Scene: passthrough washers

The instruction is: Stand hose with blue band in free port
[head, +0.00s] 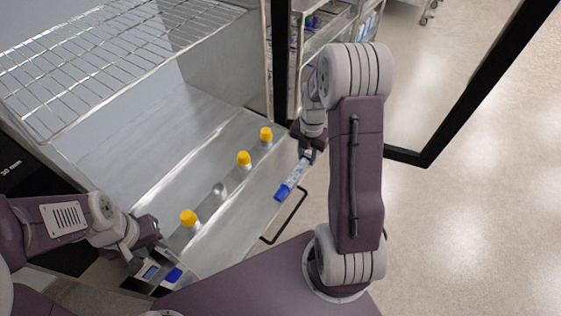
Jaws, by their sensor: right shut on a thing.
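My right gripper (307,155) is shut on the upper end of a pale hose (293,178) with blue markings and a blue lower end. The hose hangs tilted, its blue end down and to the left, to the right of the row of ports. A bare silver port (219,190) stands in that row. Yellow-topped pieces stand at the other places: one nearer (189,218) and two farther, (243,158) and (266,135). My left gripper (155,240) is at the lower left, beside the near end of the row; its fingers are too small to read.
A dark holder with blue-ended pieces (174,275) lies below my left gripper. A wire rack (110,60) spans above the metal chamber at the upper left. A black door frame (430,150) stands open on the right, and a dark handle (288,222) is near the held hose.

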